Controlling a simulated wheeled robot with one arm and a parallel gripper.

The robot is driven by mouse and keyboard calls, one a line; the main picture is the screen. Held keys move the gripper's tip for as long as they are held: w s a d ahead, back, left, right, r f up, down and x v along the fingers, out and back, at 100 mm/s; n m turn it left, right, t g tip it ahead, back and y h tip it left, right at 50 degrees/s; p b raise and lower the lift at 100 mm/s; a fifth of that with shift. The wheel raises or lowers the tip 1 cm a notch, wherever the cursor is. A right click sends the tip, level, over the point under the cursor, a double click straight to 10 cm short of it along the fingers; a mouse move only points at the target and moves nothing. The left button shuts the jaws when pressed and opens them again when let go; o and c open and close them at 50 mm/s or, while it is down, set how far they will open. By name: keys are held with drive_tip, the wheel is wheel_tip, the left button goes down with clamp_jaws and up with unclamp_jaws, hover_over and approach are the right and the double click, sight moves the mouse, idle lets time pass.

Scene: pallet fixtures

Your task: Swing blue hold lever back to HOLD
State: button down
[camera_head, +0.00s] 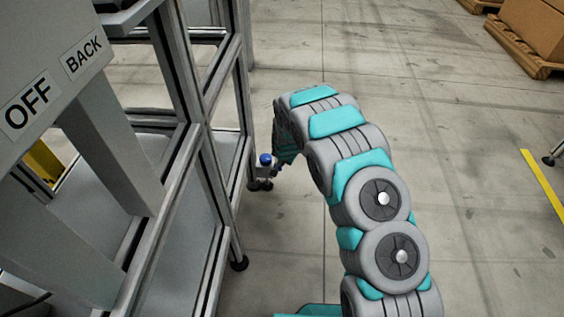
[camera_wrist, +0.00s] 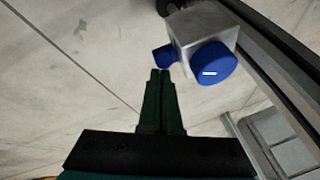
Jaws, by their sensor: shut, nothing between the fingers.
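The blue hold lever (camera_wrist: 164,57) sticks out from a small grey metal block in the wrist view. A round blue cap (camera_wrist: 213,64) with a short white mark sits on the block's near face. In the head view a small blue part (camera_head: 265,159) shows at the fixture frame, left of my arm's end. My gripper (camera_wrist: 160,73) is shut and empty. Its fingertips are right by the blue lever, and I cannot tell whether they touch it. In the head view my gripper is mostly hidden behind my arm. No HOLD label is readable.
A metal frame (camera_head: 205,130) with a grey panel marked OFF (camera_head: 28,106) and BACK (camera_head: 83,53) stands at the left. A pallet (camera_head: 520,45) with a box (camera_head: 537,25) is at the upper right. The concrete floor (camera_head: 440,110) between is open.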

drive_tip(key=shift+s+a+f+n+t+b, duration=0.1)
drive_tip(key=shift+s+f+t+b, duration=0.4)
drive_tip(key=shift+t+b, duration=0.65)
drive_tip(key=shift+s+d+f+n+t+b, duration=0.1)
drive_tip(key=shift+s+f+t+b, duration=0.4)
drive_tip(key=shift+t, duration=1.15)
drive_tip(key=shift+s+a+f+n+t+b, duration=0.1)
drive_tip(key=shift+s+f+t+b, duration=0.15)
drive_tip(key=shift+s+t+b, duration=0.7)
drive_tip(key=shift+w+f+t, duration=0.1)
drive_tip(key=shift+f+t, duration=0.15)
drive_tip(key=shift+t, duration=0.7)
drive_tip(key=shift+s+f, duration=0.2)
drive_tip(key=shift+f, duration=0.15)
